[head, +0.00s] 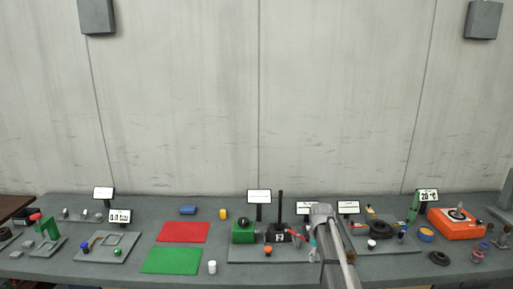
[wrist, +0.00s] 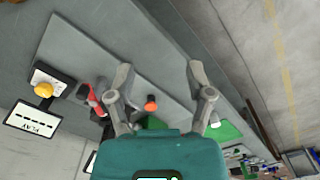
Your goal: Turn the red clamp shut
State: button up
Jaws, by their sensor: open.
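A red part with dark ends (wrist: 95,100), which may be the red clamp, lies left of my gripper (wrist: 158,72) in the wrist view. In the head view a small red part (head: 293,234) shows beside a dark block on the middle plate, just left of my arm. My gripper's two fingers are spread with nothing between them, above the grey plate. An orange knob (wrist: 151,103) shows between the finger bases. In the head view my arm's end hides the fingertips. Another red handle (head: 35,217) sits on a green stand (head: 47,227) at the far left.
A green block (head: 243,232) and a tall black post (head: 280,210) stand on the middle plate (head: 240,257). Red (head: 183,232) and green (head: 172,260) mats lie left. An orange joystick box (head: 455,223) stands right. A white sign (wrist: 30,119) shows in the wrist view.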

jog(key=s+a+f+m+b, duration=0.2)
jog(key=s+m, duration=0.1)
jog(key=s, duration=0.5)
jog(key=s+a+f+m+b, duration=0.1)
jog(key=s+f+m+b, duration=0.2)
jog(key=s, duration=0.5)
jog(key=s+a+f+m+b, duration=0.2)
jog(key=s+f+m+b, duration=0.1)
jog(key=s, duration=0.5)
jog(key=shift+a+f+m, duration=0.15)
jog(key=shift+a+m, duration=0.15)
jog(key=shift+m, duration=0.3)
